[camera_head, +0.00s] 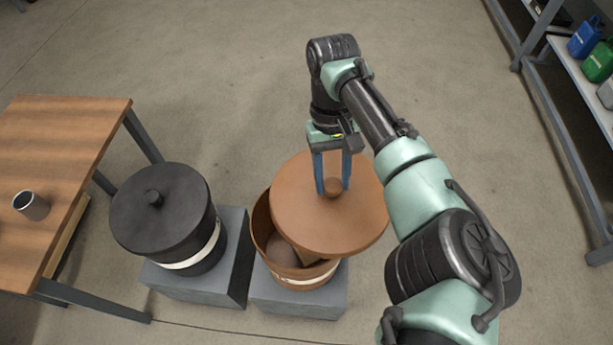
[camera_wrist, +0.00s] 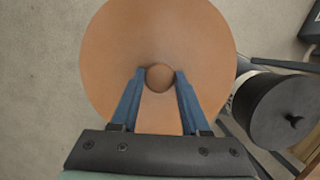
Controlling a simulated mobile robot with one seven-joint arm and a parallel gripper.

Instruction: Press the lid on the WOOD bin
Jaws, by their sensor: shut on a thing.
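My gripper (camera_head: 333,187) is shut on the round knob (camera_wrist: 159,77) of an orange-brown lid (camera_head: 310,218). The lid fills much of the wrist view (camera_wrist: 160,30). In the head view the lid is over the right part of the orange-brown bin (camera_head: 259,222), offset to the right and apart from its rim on the left. The bin's open left part shows a rounded brownish item (camera_head: 281,250) and a block-like piece inside. The bin has a pale label band (camera_head: 303,283), whose words I cannot read. The bin's right side is hidden under the lid.
A black bin with its lid on (camera_head: 158,207) stands close on the left, on a grey plinth (camera_head: 196,285). The brown bin stands on another plinth (camera_head: 315,300). A wooden table (camera_head: 75,125) with a metal cup (camera_head: 31,205) is at far left. Shelving (camera_head: 575,75) is at right.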

